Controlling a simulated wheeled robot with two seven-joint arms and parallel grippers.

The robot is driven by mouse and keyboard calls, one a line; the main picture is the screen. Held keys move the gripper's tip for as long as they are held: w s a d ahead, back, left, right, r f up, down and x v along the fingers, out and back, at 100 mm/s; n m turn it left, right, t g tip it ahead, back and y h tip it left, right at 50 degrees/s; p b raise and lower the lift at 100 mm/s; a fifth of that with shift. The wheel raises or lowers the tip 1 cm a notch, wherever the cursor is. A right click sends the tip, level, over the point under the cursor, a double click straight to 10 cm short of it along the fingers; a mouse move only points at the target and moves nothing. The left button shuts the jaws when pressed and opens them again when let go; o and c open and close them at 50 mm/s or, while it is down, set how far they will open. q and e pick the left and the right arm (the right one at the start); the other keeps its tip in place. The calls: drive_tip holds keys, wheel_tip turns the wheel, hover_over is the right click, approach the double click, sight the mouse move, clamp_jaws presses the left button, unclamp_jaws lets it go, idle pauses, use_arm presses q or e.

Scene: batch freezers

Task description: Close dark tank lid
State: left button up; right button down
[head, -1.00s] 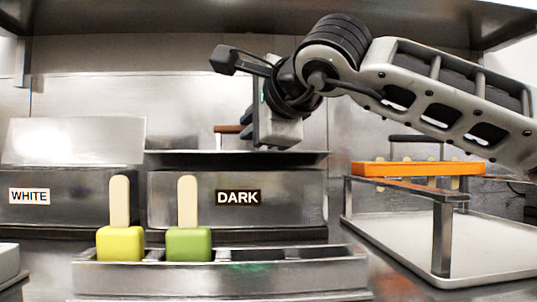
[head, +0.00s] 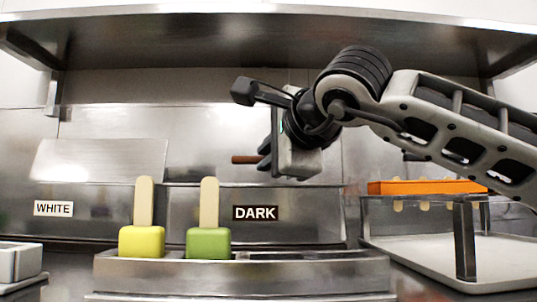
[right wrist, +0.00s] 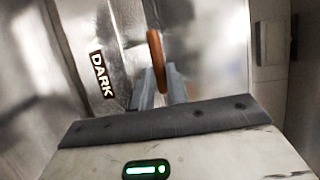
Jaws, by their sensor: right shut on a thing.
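The tank with the DARK label (head: 255,213) stands at the centre of the head view. Its lid (head: 210,185) shows almost edge-on, as a thin line along the tank's top. I cannot tell whether it is fully seated. The brown lid handle (head: 245,159) sticks out left of my right gripper (head: 265,160). In the right wrist view, the handle (right wrist: 155,55) is between the fingers of my right gripper (right wrist: 160,75), which is shut on it. The DARK label (right wrist: 102,75) shows at left there. My left gripper is out of view.
The WHITE tank (head: 53,208) is at left with a raised metal panel (head: 103,160) behind it. A metal holder (head: 290,268) in front carries a yellow and a green ice pop. An orange rack piece (head: 425,187) stands over a tray (head: 420,255) at right. A shelf hangs above.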

drive_tip(key=c, duration=1.7)
unclamp_jaws()
drive_tip(key=shift+a+f, duration=0.15)
drive_tip(key=shift+f, duration=0.55)
drive_tip(key=shift+o, duration=1.3)
drive_tip(key=shift+r, duration=0.1)
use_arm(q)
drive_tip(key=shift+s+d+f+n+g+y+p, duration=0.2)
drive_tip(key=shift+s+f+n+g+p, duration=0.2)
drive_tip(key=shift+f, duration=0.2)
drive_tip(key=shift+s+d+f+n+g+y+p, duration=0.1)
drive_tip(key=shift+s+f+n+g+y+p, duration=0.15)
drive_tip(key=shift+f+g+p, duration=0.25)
use_arm(e)
drive_tip(key=v, duration=1.6)
drive_tip(key=shift+r, duration=0.3)
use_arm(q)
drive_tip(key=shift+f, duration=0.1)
